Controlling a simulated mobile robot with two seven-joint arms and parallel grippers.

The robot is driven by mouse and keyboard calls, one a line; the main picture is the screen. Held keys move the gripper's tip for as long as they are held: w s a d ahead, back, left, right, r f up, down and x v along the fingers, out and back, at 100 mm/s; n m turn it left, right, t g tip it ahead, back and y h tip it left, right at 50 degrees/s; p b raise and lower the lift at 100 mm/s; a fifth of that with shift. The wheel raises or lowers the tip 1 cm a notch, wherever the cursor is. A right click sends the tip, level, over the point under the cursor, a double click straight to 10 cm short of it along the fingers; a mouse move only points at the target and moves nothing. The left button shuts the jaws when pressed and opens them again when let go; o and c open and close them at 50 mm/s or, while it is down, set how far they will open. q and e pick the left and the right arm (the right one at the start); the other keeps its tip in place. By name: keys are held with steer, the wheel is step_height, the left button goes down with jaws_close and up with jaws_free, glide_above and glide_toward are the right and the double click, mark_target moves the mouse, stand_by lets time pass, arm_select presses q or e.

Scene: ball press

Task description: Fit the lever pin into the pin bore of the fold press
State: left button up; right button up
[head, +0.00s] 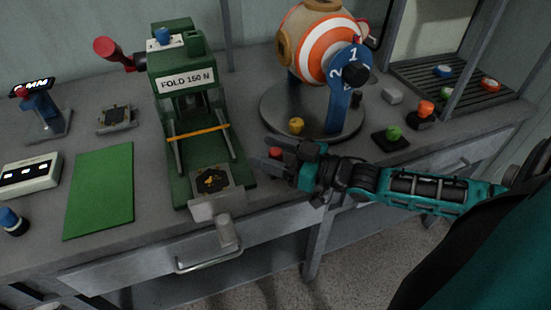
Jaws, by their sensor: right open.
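The green fold press (190,95), labelled "FOLD 150 N", stands upright on the grey bench. A lever with a red knob (105,48) sticks out at its upper left, and a blue knob (161,36) is on top. I cannot make out the pin bore. My right gripper (270,152) reaches in from the right, low beside the press base. Its fingers are open. A small red piece (275,153) shows between or just behind the fingers; I cannot tell whether it is the lever pin or whether they touch it. My left gripper is not in view.
A striped drum (323,45) on a round base (270,118) stands behind my right gripper. A yellow knob (296,125), a green knob (393,132) and an orange knob (426,107) are nearby. A green mat (100,190) lies left of the press. A drawer handle (208,265) juts out in front.

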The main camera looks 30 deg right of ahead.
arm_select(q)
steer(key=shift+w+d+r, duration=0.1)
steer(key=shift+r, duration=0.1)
arm_select(e)
steer(key=shift+w+a, duration=0.25)
steer(key=shift+w, duration=0.1)
steer(key=shift+c, duration=0.3)
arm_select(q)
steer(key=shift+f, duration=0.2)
arm_select(e)
steer(key=c, duration=1)
steer(key=shift+r, duration=0.15)
